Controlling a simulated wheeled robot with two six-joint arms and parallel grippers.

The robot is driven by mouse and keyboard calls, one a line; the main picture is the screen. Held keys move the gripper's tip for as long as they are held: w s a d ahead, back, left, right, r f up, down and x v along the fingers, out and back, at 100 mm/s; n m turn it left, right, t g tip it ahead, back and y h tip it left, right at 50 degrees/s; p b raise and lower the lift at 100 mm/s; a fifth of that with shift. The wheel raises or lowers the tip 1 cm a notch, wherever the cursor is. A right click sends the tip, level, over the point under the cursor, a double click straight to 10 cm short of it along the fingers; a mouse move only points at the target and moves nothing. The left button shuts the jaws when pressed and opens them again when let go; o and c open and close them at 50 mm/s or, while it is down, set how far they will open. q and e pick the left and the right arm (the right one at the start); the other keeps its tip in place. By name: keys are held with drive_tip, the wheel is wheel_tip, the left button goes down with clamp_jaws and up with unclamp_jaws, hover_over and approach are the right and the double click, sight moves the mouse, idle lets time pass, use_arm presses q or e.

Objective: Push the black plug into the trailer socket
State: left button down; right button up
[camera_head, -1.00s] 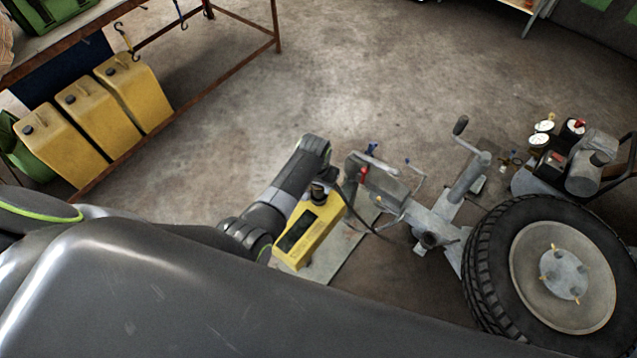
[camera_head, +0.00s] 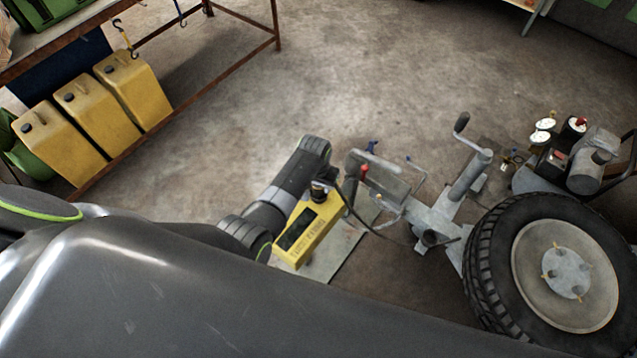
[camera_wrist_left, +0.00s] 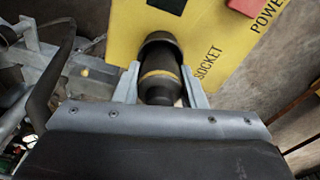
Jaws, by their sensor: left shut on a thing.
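The black plug (camera_wrist_left: 160,82), with a yellow band, is between the two fingers of my left gripper (camera_wrist_left: 160,90), which is shut on it. In the left wrist view its far end meets a dark round collar (camera_wrist_left: 158,42) on the yellow box (camera_wrist_left: 215,40), beside the printed word SOCKET. How deep the plug sits in the collar cannot be told. In the head view my left gripper (camera_head: 322,180) is above the far end of the yellow box (camera_head: 310,232), and the plug there is small and partly hidden. My right gripper is not in view.
A dark cable (camera_head: 372,228) runs from the plug area toward the grey trailer frame (camera_head: 435,220). The trailer wheel (camera_head: 480,255) stands at right. Yellow canisters (camera_head: 135,90) stand under a rack at upper left. The concrete floor beyond my arm is open.

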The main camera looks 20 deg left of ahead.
use_arm(q)
drive_tip(key=shift+f+b, duration=0.4)
drive_tip(key=shift+f, duration=0.2)
drive_tip(key=shift+c, duration=1.8)
unclamp_jaws()
drive_tip(key=shift+r+p, duration=4.55)
drive_tip(key=shift+p, duration=0.3)
